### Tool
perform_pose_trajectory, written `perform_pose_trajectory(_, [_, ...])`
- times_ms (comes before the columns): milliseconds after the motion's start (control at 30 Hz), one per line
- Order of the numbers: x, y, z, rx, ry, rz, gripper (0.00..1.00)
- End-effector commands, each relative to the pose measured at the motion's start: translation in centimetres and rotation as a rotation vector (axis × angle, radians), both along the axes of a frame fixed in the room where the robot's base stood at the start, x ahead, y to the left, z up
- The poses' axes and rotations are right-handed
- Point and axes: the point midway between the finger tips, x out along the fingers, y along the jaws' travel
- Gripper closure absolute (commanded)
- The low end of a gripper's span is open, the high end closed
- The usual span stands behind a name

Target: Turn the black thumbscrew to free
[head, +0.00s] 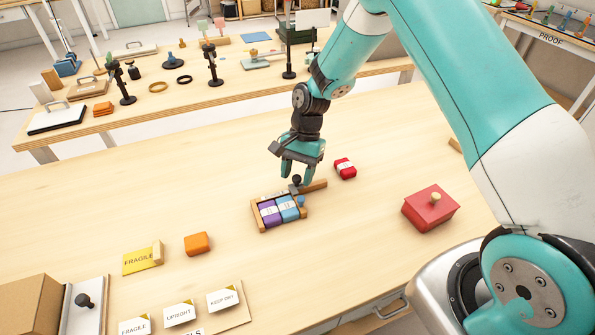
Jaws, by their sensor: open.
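A small black thumbscrew (297,180) shows at the top edge of a wooden tray (256,217), by a wooden bar (315,186) that sticks out to the right. My gripper (298,172) points down right over it, open, with one teal finger on each side of the black head. I cannot tell whether the fingers touch it. The thumbscrew's lower part and its pointing direction are hard to make out. The tray holds a purple block (269,213) and a blue block (288,208). Lettering on the tray's far edge is too small to read.
A red block (345,168) lies right of the bar. A red box with a knob (431,208) stands farther right. An orange block (198,243) and a yellow FRAGILE card (142,258) lie left. A white panel with a black knob (84,301) is lower left. The table around the tray is clear.

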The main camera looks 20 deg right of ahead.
Motion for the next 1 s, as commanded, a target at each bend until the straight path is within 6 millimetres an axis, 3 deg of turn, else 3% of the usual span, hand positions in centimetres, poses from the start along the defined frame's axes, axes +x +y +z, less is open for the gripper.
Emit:
perform_pose_trajectory(167, [0.0, 0.0, 0.0, 0.0, 0.0, 0.0, 0.5])
perform_pose_trajectory(300, [0.01, -0.01, 0.01, 0.0, 0.0, 0.0, 0.83])
perform_pose_trajectory(400, [0.02, -0.01, 0.02, 0.0, 0.0, 0.0, 0.99])
perform_pose_trajectory(733, [0.06, 0.03, 0.07, 0.0, 0.0, 0.043, 0.99])
perform_pose_trajectory(1000, [0.17, 0.15, 0.12, 0.0, -0.002, 0.21, 0.99])
